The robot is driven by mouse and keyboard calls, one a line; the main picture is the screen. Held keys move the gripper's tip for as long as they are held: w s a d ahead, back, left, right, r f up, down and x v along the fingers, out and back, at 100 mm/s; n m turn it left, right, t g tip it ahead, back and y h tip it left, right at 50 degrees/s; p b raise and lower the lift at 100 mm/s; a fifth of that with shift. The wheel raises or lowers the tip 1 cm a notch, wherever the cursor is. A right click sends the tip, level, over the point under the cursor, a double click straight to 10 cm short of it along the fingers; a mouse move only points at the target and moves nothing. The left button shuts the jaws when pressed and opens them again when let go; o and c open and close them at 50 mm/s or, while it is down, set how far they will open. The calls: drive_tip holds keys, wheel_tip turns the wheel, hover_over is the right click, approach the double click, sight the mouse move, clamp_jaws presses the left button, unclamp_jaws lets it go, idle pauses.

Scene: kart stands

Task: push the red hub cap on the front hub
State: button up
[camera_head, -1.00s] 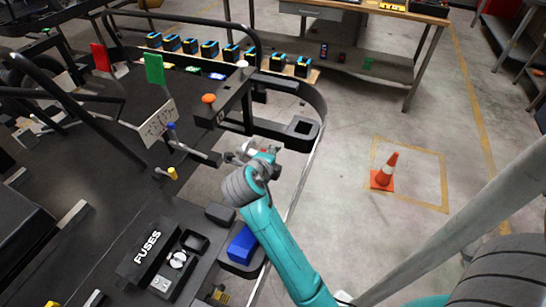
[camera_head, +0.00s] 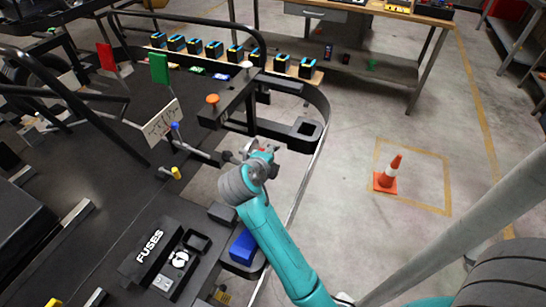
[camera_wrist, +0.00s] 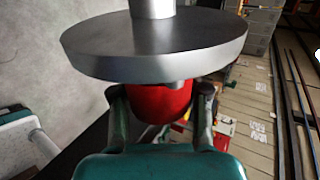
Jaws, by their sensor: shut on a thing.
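My gripper (camera_wrist: 161,105) is shut on the red hub cap (camera_wrist: 160,103), one finger on each side of it in the wrist view. A grey metal disc with a central shaft, which looks like the front hub (camera_wrist: 150,50), lies just beyond the cap and overlaps its far edge. A short grey stub shows between the disc and the cap. I cannot tell whether the cap touches the stub or is seated on it. In the head view my gripper (camera_head: 262,152) is beside the kart frame, with only a speck of red visible; the hub is not clear there.
A black curved bumper (camera_head: 302,132) and a metal rail run close to my arm. A blue block (camera_head: 243,246) and the fuse box (camera_head: 151,250) are on the kart to the left. An orange cone (camera_head: 386,178) stands on open floor at the right.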

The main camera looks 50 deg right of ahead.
drive_tip(key=shift+w+a+r, duration=0.15)
drive_tip(key=shift+w+a, duration=0.15)
drive_tip(key=shift+w, duration=0.5)
idle(0.7)
drive_tip(key=o, duration=1)
drive_tip(key=shift+a, duration=0.15)
drive_tip(key=v, duration=0.7)
drive_tip(key=shift+s+a+r, duration=0.15)
drive_tip(key=shift+s+a, duration=0.1)
drive_tip(key=shift+s, duration=0.2)
drive_tip(key=shift+s, duration=0.1)
